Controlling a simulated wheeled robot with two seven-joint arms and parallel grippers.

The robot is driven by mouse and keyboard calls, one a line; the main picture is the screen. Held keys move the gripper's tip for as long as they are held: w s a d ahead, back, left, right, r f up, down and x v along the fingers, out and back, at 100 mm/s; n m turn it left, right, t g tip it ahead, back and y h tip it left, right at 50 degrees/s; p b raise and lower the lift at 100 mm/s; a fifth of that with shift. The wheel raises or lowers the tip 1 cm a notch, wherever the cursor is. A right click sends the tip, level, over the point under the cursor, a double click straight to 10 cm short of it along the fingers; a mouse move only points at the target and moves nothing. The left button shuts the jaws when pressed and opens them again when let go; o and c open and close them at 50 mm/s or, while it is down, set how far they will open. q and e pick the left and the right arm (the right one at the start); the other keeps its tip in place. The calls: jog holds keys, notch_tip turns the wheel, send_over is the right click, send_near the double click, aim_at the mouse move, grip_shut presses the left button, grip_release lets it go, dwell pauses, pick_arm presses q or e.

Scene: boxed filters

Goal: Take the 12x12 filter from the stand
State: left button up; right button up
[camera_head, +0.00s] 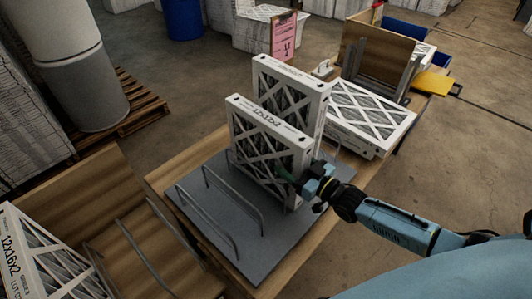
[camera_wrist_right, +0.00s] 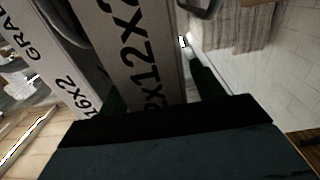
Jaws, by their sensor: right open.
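The 12x12x2 filter (camera_head: 265,146) stands upright in the wire slots of the grey stand (camera_head: 252,262), white-framed with a pleated grid face. Its labelled edge (camera_wrist_right: 138,45) fills the middle of the right wrist view. My right gripper (camera_head: 290,178) is at the filter's near right side, low down. It is open, with one finger (camera_wrist_right: 155,82) on each side of that edge in the wrist view. Whether the fingers touch the filter I cannot tell. My left gripper is not in view.
A taller filter (camera_head: 312,88) stands just behind, its label ending in 16x2 (camera_wrist_right: 88,104). More filters (camera_head: 365,112) lie at the right on the wooden table. A 12x16x2 filter (camera_head: 38,258) leans in a wooden rack at lower left. The stand's front slots are empty.

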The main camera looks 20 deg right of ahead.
jog(key=shift+w+a, duration=0.2)
jog(key=shift+w, duration=0.25)
jog(key=c, duration=1.1)
jog(key=shift+c, duration=0.2)
